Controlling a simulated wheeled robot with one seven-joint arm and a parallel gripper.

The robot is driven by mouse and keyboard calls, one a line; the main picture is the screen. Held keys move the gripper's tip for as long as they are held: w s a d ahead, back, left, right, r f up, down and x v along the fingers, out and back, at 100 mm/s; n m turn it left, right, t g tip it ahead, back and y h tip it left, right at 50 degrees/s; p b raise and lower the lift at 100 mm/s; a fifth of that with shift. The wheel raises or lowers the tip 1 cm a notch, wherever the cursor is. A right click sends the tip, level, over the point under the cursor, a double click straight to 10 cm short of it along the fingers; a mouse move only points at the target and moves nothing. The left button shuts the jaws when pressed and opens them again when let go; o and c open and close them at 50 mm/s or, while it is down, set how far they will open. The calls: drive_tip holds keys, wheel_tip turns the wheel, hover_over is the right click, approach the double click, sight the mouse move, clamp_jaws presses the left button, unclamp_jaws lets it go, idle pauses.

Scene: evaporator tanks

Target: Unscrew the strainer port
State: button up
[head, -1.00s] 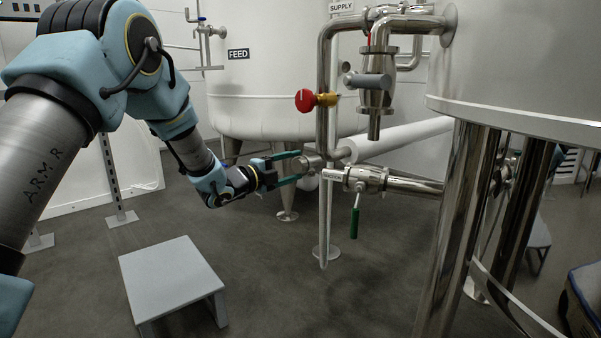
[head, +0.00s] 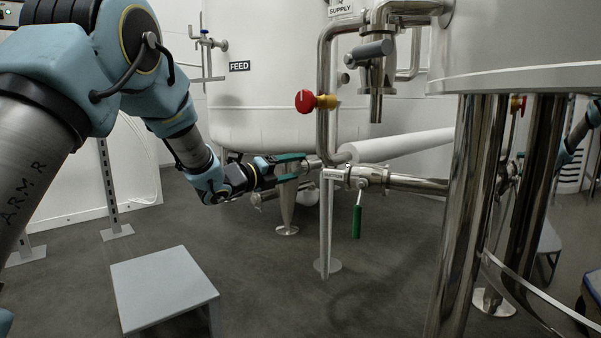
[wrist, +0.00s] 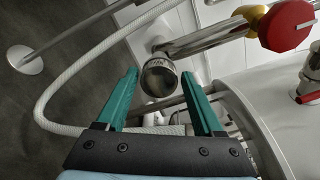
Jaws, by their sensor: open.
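The strainer port is a round metal cap with dark lettering (wrist: 159,78) on the end of a steel pipe in the wrist view. My gripper (wrist: 159,74) is open, with one teal finger on each side of the cap in the picture. No finger visibly touches it, and I cannot tell how deep the cap sits between them. In the head view my gripper (head: 303,165) points right at the pipe fitting left of the post. There the port (head: 313,166) is small and partly hidden by the fingers.
A red knob (head: 305,101) on a brass fitting sits above my gripper. A green-handled valve (head: 357,218) hangs right of the post (head: 324,230). A white hose (wrist: 75,72) curves left of the fingers. A grey step (head: 165,285) stands on the floor below my arm.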

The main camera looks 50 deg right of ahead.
drive_tip(key=m, duration=0.9)
drive_tip(key=shift+s+r, duration=0.1)
drive_tip(key=shift+s, duration=0.05)
clamp_jaws()
idle(0.4)
drive_tip(key=shift+r+n+p, duration=0.2)
drive_tip(key=shift+n+p, duration=0.5)
drive_tip(key=shift+p, duration=0.1)
drive_tip(key=shift+n+p, duration=0.75)
drive_tip(key=shift+n, duration=0.45)
drive_tip(key=shift+f+n, duration=0.2)
drive_tip(key=shift+n, duration=0.3)
